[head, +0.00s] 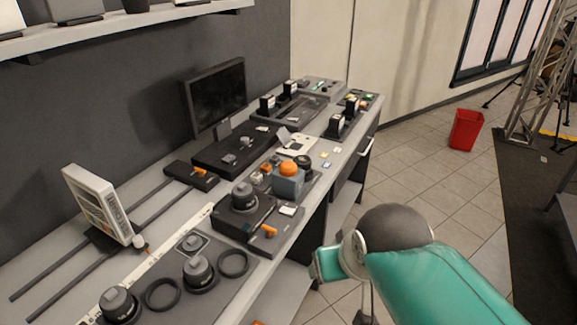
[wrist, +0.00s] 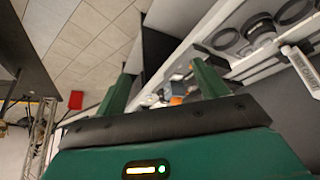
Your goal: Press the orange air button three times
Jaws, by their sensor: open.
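The orange air button (head: 288,168) is a rounded orange dome on top of a blue-grey box (head: 287,183). The box stands near the front edge of the bench, right of a dark block with a black knob. A small orange patch (wrist: 177,100) between the fingers in the wrist view looks like the same button. My gripper (wrist: 164,76) is open, its two green fingers apart with nothing held between them. In the head view my teal arm is in front of the bench, lower right of the button and apart from it; the fingertips cannot be made out there.
The grey bench (head: 285,238) is crowded with lenses, rings and dark devices. A monitor (head: 215,95) stands at the back, and a shelf (head: 130,25) hangs above left. Open tiled floor lies to the right, with a red bin (head: 466,130) and a truss (head: 540,75).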

